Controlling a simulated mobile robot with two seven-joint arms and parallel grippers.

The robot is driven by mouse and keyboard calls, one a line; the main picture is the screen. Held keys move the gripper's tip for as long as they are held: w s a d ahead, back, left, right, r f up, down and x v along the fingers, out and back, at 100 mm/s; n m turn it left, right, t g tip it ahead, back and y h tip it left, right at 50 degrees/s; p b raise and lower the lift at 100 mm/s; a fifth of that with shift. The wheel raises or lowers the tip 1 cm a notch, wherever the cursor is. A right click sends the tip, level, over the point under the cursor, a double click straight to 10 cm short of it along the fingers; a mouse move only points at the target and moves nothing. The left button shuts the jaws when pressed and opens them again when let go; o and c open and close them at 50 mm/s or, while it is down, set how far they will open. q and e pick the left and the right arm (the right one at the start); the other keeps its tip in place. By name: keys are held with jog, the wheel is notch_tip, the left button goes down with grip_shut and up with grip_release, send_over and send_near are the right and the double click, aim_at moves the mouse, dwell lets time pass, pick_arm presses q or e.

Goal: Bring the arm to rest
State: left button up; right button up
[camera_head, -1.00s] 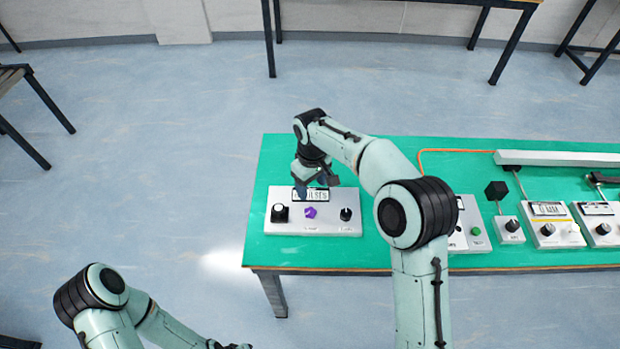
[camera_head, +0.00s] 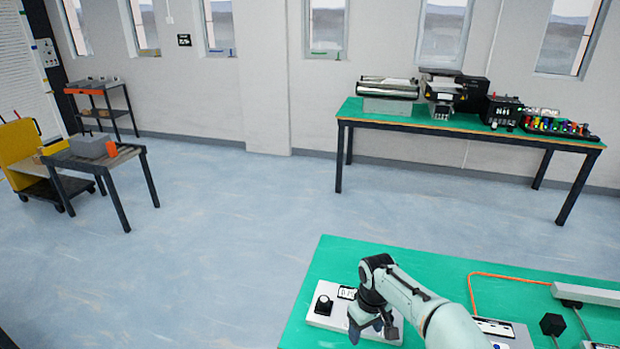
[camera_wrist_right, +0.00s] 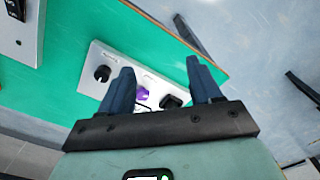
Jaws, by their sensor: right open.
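My right gripper (camera_head: 372,326) is over the white control box (camera_head: 330,317) near the left end of the green table (camera_head: 325,264). In the right wrist view its two blue fingers (camera_wrist_right: 157,82) are apart with nothing held between them. The control box also shows there, beyond the fingers, with a black knob (camera_wrist_right: 102,73), a purple knob (camera_wrist_right: 142,95) and another dark knob (camera_wrist_right: 171,101). In the head view the arm hides part of the box. I cannot tell whether a finger touches the box. My left gripper is out of view.
More devices stand right of my arm on the green table, including a black block (camera_head: 552,324) and a pale bar (camera_head: 585,293), with an orange cable (camera_head: 500,276). A far table (camera_head: 400,127) holds machines. A yellow cart (camera_head: 22,150) stands at left. The floor between is clear.

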jog(key=s+f+m+y, duration=0.1)
jog(key=s+f, duration=0.2)
jog(key=f, duration=0.4)
jog(key=s+f+m+g, duration=0.1)
jog(key=s+f, duration=0.2)
jog(key=f, duration=0.4)
jog(key=s+f+m+y, duration=0.1)
jog(key=s+f, duration=0.2)
jog(key=f, duration=0.4)
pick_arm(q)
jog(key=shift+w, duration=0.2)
pick_arm(e)
jog(key=s+f+m, duration=0.3)
jog(key=s+f, duration=0.2)
jog(key=s, duration=0.7)
jog(key=s+a+f+m+y, duration=0.1)
jog(key=s+f+m, duration=0.2)
jog(key=s, duration=1)
jog(key=shift+a+f+m+y, duration=0.2)
jog(key=shift+f+m+y, duration=0.1)
jog(key=shift+f, duration=0.55)
jog(key=shift+w, duration=0.1)
jog(key=shift+c, duration=0.2)
